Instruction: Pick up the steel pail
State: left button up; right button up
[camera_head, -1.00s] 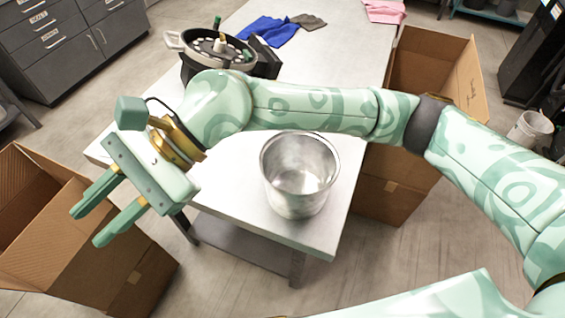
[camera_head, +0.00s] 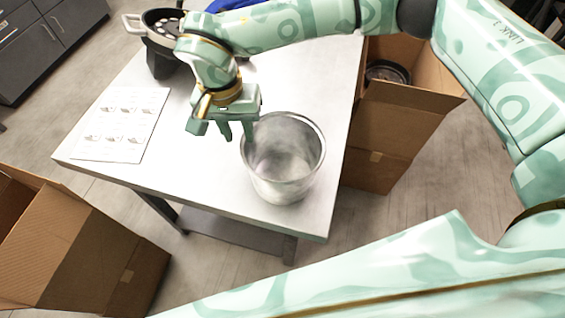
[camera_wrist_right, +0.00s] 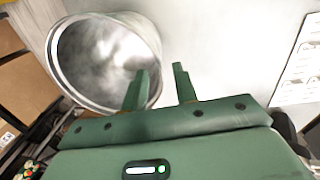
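The steel pail (camera_head: 283,178) stands upright and open-topped near the front right corner of the table (camera_head: 215,205). My right gripper (camera_head: 238,138) is at the pail's left rim, pointing down, with its fingers apart and nothing held. In the right wrist view the pail (camera_wrist_right: 62,75) fills the upper left. There the gripper (camera_wrist_right: 160,72) has its left finger overlapping the pail's rim and its right finger outside over bare table. I cannot tell whether the fingertips are below the rim or touch it. My left gripper is not in view.
A white instruction sheet (camera_head: 122,124) lies on the table's left part. The seed meter (camera_head: 160,28) stands at the back left, by a blue cloth (camera_head: 236,4). Open cardboard boxes stand at left (camera_head: 85,255) and right (camera_head: 395,125); the right one holds a dark round object (camera_head: 388,72).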

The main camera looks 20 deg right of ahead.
aim_at(246, 150)
jog(key=f, duration=0.3)
jog(key=d+f, duration=0.1)
jog(key=f, duration=0.1)
jog(key=shift+f, duration=0.25)
jog(key=shift+a, duration=0.1)
jog(key=shift+c, duration=0.3)
grip_shut()
dwell(0.8)
